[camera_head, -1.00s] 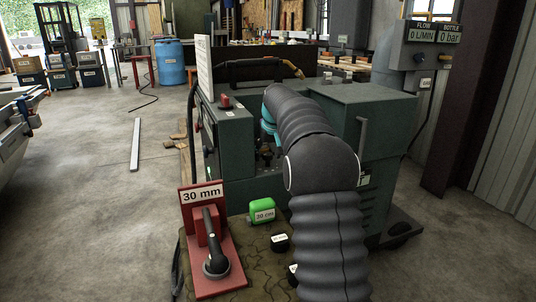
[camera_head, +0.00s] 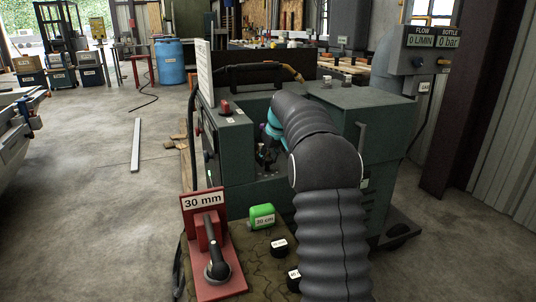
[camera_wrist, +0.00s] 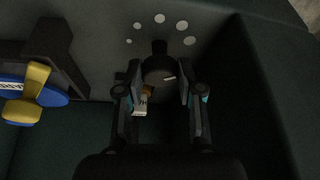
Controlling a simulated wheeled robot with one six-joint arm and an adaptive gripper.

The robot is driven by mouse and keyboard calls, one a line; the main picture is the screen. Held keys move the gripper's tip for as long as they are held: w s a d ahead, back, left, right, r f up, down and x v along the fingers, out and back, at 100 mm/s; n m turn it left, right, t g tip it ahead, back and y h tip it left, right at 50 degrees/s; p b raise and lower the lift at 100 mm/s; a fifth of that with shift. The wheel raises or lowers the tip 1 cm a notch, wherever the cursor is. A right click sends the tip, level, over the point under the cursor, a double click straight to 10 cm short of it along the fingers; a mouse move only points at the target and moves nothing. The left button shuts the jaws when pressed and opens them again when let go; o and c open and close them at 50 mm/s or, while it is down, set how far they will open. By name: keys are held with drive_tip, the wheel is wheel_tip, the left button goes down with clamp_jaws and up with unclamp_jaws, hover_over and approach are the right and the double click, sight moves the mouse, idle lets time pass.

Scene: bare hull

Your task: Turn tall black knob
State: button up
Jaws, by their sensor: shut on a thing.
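In the wrist view a dark round knob (camera_wrist: 156,68) stands on a grey panel, below an arc of several pale dots, with a short pale mark on its face. The fingers of my gripper (camera_wrist: 160,74) lie on either side of it and are shut on it. In the head view my gripper (camera_head: 268,152) reaches into the recess of a dark green machine (camera_head: 235,146). My arm hides most of that recess, and I cannot make out the knob there.
In the wrist view a blue disc with a yellow handle (camera_wrist: 34,92) sits left, and a small white tag (camera_wrist: 141,108) hangs near the left finger. In the head view a red "30 mm" stand (camera_head: 222,278) and a green block (camera_head: 262,216) stand in front.

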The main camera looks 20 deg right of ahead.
drive_tip(key=n+y+p, duration=0.1)
drive_tip(key=n, duration=0.1)
drive_tip(key=n+p, duration=0.2)
drive_tip(key=shift+d+n+g+y, duration=0.15)
drive_tip(key=shift+n+g+y, duration=0.15)
drive_tip(key=shift+n+y, duration=0.1)
idle(0.4)
drive_tip(key=o, duration=1.1)
drive_tip(key=shift+w, duration=0.1)
drive_tip(key=shift+o, duration=0.2)
drive_tip(key=shift+r, duration=0.1)
drive_tip(key=v, duration=1.1)
drive_tip(key=shift+r, duration=0.4)
